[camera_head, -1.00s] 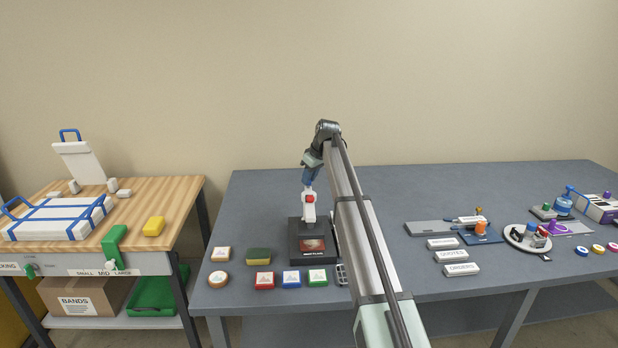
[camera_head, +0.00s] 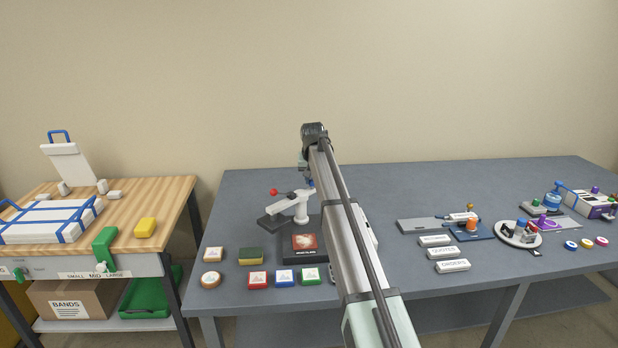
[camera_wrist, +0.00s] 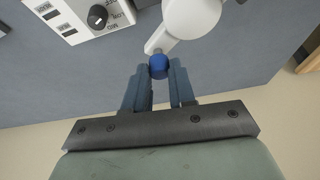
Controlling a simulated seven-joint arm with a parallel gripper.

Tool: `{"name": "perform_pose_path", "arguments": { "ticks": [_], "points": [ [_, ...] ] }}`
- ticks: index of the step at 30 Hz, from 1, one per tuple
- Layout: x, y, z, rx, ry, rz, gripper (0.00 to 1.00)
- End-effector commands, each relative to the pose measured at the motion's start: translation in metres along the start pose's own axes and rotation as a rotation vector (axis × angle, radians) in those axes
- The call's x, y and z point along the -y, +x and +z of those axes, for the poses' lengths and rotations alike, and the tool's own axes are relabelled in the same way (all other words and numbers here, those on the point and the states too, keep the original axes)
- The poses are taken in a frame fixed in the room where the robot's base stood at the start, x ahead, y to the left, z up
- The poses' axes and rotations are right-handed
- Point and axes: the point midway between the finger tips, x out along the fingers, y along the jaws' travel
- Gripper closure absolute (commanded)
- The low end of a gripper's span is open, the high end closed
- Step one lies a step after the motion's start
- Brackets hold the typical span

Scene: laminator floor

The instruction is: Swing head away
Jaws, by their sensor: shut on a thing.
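The press has a white head arm (camera_head: 292,203) on a white post, with a red knob (camera_head: 273,192) at its left end. The arm points left, with a dark plate (camera_head: 277,222) below it, off to the left of the base. The base (camera_head: 304,256) shows its red and white picture pad (camera_head: 304,242) uncovered from above. In the wrist view, my gripper (camera_wrist: 159,77) is shut on a blue knob (camera_wrist: 158,62) at the end of a short white lever (camera_wrist: 161,42). A rounded white part (camera_wrist: 191,16) joins the lever. My arm mostly hides the gripper in the head view.
A control box with a black dial (camera_wrist: 97,17) shows in the wrist view. White labelled blocks (camera_head: 442,252) lie to the right. The bench behind the press is clear.

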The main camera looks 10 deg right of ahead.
Motion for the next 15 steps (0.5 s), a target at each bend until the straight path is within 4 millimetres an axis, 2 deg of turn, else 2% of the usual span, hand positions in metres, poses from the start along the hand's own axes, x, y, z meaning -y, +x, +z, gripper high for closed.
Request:
{"name": "perform_pose_path", "arguments": {
  "ticks": [9, 15],
  "points": [
    [-0.007, -0.005, 0.010, -0.002, 0.233, 0.098, 1.00],
    [-0.009, -0.007, 0.015, -0.001, 0.330, 0.138, 1.00]
  ]
}}
